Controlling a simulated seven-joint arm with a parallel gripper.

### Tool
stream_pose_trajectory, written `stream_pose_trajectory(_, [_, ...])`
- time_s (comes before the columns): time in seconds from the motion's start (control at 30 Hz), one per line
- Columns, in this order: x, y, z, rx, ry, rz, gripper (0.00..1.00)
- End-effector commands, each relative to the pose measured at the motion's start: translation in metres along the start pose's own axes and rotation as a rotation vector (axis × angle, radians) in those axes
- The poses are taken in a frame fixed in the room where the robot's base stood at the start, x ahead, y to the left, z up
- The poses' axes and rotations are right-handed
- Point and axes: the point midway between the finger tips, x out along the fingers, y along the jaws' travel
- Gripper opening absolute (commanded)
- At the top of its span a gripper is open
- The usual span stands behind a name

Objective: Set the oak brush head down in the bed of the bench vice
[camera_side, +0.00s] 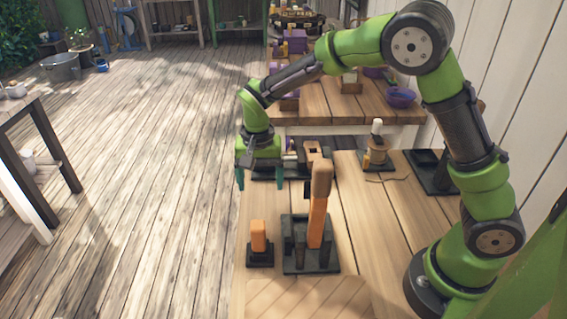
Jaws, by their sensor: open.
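My gripper (261,180) is open, pointing down over the left edge of the near workbench, with nothing seen between its teal fingers. Just right of it, a light wooden block with a dark hole (312,149) stands by a low dark fixture (264,174), partly hidden by my gripper. Nearer, a tall orange-brown wooden piece (319,205) stands upright in a dark slotted stand (300,262). To its left, a small orange block (258,235) stands in a dark base (259,257). I cannot tell which piece is the oak brush head or which fixture is the bench vice.
A twine spool with a white top (376,150) and an empty-looking dark holder (430,172) stand on the right of the bench. A purple bowl (400,97) and purple boxes (294,42) sit on the table behind.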

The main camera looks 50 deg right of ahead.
Motion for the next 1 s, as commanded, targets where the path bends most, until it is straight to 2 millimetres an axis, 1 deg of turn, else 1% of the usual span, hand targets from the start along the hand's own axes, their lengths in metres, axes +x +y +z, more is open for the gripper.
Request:
stream_pose_trajectory(0.03, [0.011, 0.001, 0.001, -0.001, -0.002, 0.003, 0.81])
stream_pose_trajectory(0.3, [0.066, 0.001, 0.000, 0.000, -0.002, 0.003, 0.81])
stream_pose_trajectory(0.33, [0.072, 0.001, 0.000, 0.000, -0.001, 0.003, 0.81])
stream_pose_trajectory(0.37, [0.070, 0.000, 0.000, 0.001, 0.000, -0.002, 0.81])
stream_pose_trajectory(0.4, [0.056, -0.002, -0.001, -0.001, 0.004, -0.008, 0.81])
stream_pose_trajectory(1.0, [-0.064, -0.003, -0.002, -0.001, 0.003, -0.006, 0.81])
